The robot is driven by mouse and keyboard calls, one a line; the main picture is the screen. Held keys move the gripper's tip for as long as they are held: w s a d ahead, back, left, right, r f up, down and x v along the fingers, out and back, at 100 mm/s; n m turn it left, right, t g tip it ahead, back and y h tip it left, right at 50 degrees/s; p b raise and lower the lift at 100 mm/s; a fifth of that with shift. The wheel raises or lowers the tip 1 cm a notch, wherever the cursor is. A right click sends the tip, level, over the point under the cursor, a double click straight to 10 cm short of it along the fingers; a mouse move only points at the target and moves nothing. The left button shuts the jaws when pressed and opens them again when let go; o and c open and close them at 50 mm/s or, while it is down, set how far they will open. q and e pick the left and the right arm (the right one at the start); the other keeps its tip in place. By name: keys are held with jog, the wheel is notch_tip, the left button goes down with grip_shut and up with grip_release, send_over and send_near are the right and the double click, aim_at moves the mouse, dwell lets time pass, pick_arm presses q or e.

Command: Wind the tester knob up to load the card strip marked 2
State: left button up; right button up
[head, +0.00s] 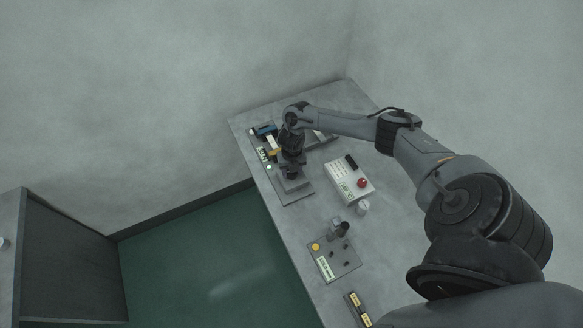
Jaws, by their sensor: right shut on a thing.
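My right arm reaches from the right to the far end of the bench. My right gripper (291,168) points down over a grey base plate (297,196), which looks like part of the tester. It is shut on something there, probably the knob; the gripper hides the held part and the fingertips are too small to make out. Beside it on the left are a blue and black part (265,131), a yellow piece (274,152) and a small display strip with a green light (268,167). I cannot make out a card strip marked 2. My left gripper is out of view.
Yellow-labelled pieces (358,305) lie at the near edge. A dark cabinet (68,262) stands left.

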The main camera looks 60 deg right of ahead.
jog(key=m+p, duration=0.2)
jog(key=m, duration=0.2)
jog(key=shift+r, duration=0.15)
jog(key=shift+m+p, duration=0.6)
jog(key=shift+m, duration=0.6)
jog(key=o, duration=1)
jog(key=shift+o, duration=0.3)
